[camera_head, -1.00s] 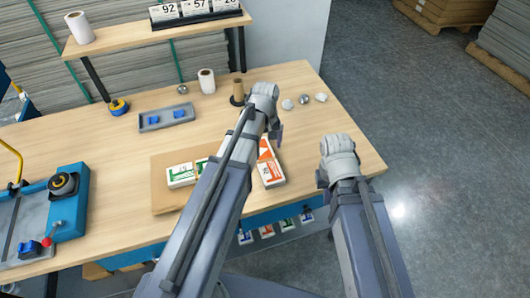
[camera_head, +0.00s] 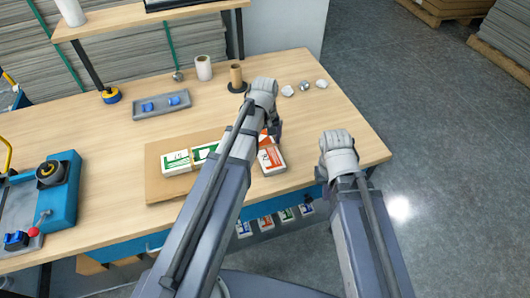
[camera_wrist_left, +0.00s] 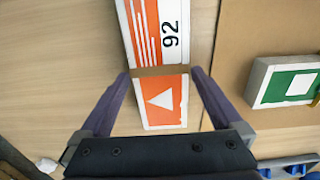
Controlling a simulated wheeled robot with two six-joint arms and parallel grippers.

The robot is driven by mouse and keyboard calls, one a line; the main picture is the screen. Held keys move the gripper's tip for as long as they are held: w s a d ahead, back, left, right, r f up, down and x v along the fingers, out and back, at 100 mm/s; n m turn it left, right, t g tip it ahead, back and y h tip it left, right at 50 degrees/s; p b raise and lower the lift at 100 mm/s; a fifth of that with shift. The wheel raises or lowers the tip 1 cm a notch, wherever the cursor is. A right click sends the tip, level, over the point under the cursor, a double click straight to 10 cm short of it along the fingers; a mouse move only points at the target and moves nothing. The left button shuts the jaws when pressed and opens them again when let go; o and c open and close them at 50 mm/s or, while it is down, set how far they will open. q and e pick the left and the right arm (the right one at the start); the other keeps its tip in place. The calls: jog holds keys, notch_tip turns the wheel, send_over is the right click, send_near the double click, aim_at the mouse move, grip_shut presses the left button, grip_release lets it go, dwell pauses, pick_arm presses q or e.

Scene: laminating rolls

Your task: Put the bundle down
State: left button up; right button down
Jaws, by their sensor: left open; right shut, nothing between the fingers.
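The bundle (camera_head: 272,160) is a white and orange stack marked 92 with a brown band. It lies on the table just right of the cardboard sheet, and it shows in the left wrist view (camera_wrist_left: 158,40). My left gripper (camera_wrist_left: 161,75) is open, with one finger on each side of the bundle near the band; gaps show between fingers and bundle. In the head view my left gripper (camera_head: 275,128) partly covers the bundle's far end. My right gripper (camera_head: 323,173) is shut and empty by the table's right edge, its fingertips mostly hidden by the wrist.
Green-and-white bundles (camera_head: 176,163) lie on the cardboard sheet (camera_head: 160,190). A grey tray (camera_head: 150,112) with blue pieces, a white roll (camera_head: 204,68) and a brown roll on a dark base (camera_head: 236,76) stand behind. A blue machine (camera_head: 62,195) is at left.

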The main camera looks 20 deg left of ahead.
aim_at(265, 146)
pick_arm(q)
notch_tip(265, 146, down, 2)
jog(key=shift+f+b, duration=0.2)
jog(key=shift+b, duration=0.5)
pick_arm(e)
notch_tip(265, 146, down, 2)
jog(key=shift+f, duration=0.15)
pick_arm(q)
jog(key=shift+r, duration=0.1)
